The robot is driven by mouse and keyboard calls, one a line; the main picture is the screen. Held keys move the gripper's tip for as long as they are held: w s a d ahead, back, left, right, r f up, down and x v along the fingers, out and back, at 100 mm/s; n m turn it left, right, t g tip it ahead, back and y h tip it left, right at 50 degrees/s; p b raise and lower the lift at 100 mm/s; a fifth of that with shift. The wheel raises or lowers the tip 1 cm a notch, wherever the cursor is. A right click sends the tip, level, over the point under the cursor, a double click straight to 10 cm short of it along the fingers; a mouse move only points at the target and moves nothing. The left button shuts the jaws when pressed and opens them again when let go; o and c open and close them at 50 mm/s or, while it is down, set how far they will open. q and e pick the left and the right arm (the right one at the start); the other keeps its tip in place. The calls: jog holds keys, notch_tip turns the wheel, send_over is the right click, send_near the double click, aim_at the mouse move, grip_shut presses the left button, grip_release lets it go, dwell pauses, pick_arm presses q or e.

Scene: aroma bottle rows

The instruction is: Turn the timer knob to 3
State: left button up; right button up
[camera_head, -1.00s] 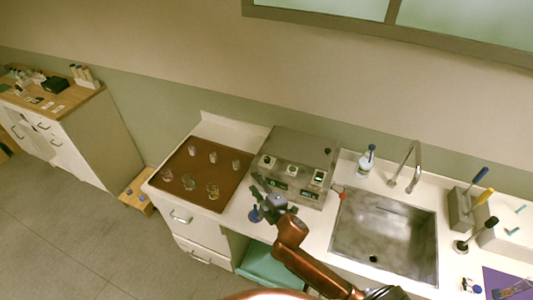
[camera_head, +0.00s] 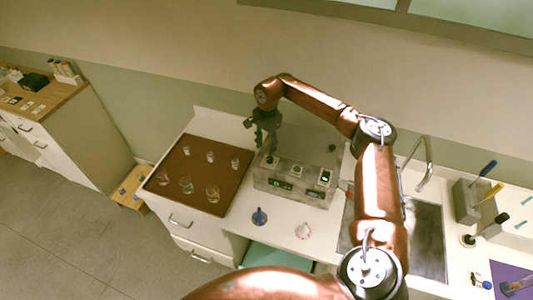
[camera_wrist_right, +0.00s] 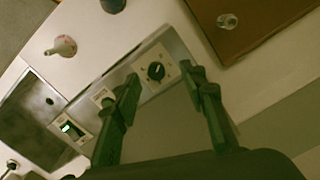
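The grey metal device (camera_head: 318,160) stands on the counter between the brown tray and the sink. Its black timer knob (camera_wrist_right: 156,71) sits on a pale dial plate at one end of the panel, with a light mark on it. The dial's numbers are too small to read. My right gripper (camera_head: 263,147) is above the left end of the device, pointing down. In the right wrist view its two dark fingers (camera_wrist_right: 163,90) are spread apart, with the knob showing in the gap beyond them. The fingers look empty and apart from the knob. My left gripper is not in view.
The brown tray (camera_head: 221,187) with several small glass vessels lies left of the device. A blue-topped flask (camera_head: 259,216) and a pinkish-white flask (camera_head: 303,230) stand in front of it. The sink (camera_head: 426,240) is to the right, partly behind my arm.

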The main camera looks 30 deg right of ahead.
aim_at(270, 159)
jog(key=shift+s+d+r, duration=0.1)
jog(key=shift+d+r, duration=0.1)
jog(key=shift+d, duration=0.55)
jog(key=shift+d+f, duration=0.1)
jog(key=shift+f, duration=0.2)
notch_tip(270, 159, down, 7)
jog(key=shift+r+p, duration=0.1)
jog(key=shift+p, duration=1.05)
jog(key=shift+c, duration=0.3)
grip_shut()
